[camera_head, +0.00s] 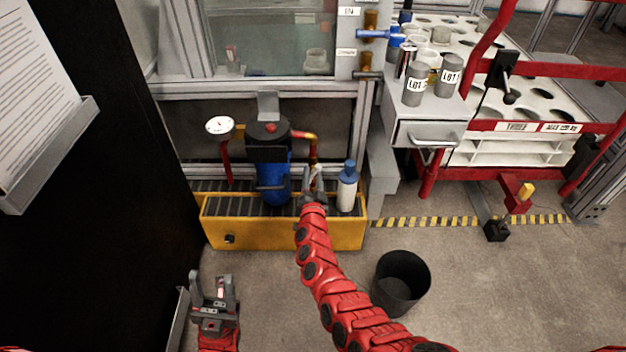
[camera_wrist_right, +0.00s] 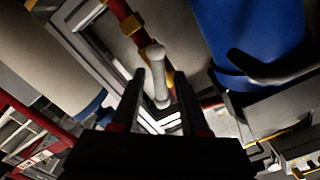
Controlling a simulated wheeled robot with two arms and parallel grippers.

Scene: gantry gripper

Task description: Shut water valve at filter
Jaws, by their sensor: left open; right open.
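The water filter (camera_head: 273,165) has a blue body and a black head and stands over a yellow grated tray (camera_head: 282,232). A red pipe with brass fittings (camera_head: 312,145) runs down its right side. My right gripper (camera_head: 314,180) is open at the lower part of this pipe. In the right wrist view, a pale grey valve lever (camera_wrist_right: 158,72) on the red pipe (camera_wrist_right: 122,12) shows between the open fingers (camera_wrist_right: 160,85). I cannot tell whether they touch it. The blue filter body (camera_wrist_right: 250,35) is to the right. My left gripper (camera_head: 214,290) is open and empty, low at left.
A white bottle with a blue cap (camera_head: 347,188) stands on the tray just right of my right gripper. A pressure gauge (camera_head: 219,126) is left of the filter. A black bin (camera_head: 401,283) stands on the floor. A dark panel (camera_head: 110,200) fills the left side.

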